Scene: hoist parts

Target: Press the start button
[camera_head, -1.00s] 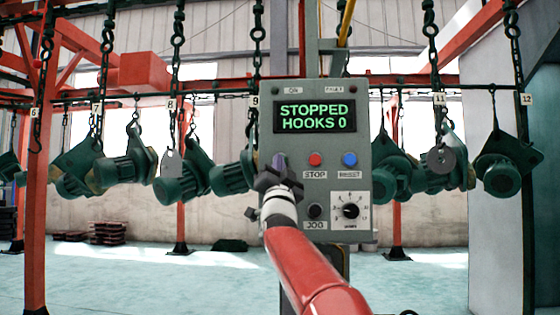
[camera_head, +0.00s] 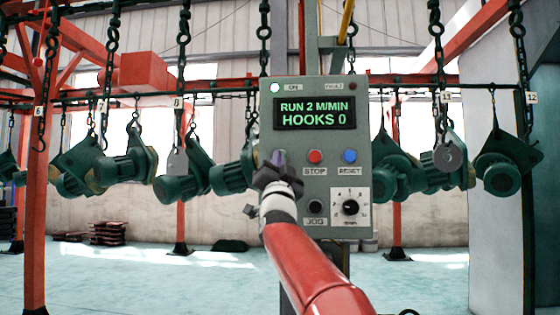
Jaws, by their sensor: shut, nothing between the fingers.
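The grey control panel (camera_head: 335,190) stands in the middle of the view. Its display (camera_head: 306,113) reads RUN 2 M/MIN, HOOKS 0 in green. The ON lamp (camera_head: 275,87) is lit. My gripper (camera_head: 279,160) is shut and empty at the panel's left side, level with the buttons. I cannot tell whether the fingertips touch the panel.
The blue RESET button (camera_head: 349,157), black JOG button (camera_head: 315,206) and speed dial (camera_head: 350,207) are on the panel. Green motors (camera_head: 180,182) hang from chains on both sides. Red posts (camera_head: 34,210) stand around; the pale floor is mostly clear.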

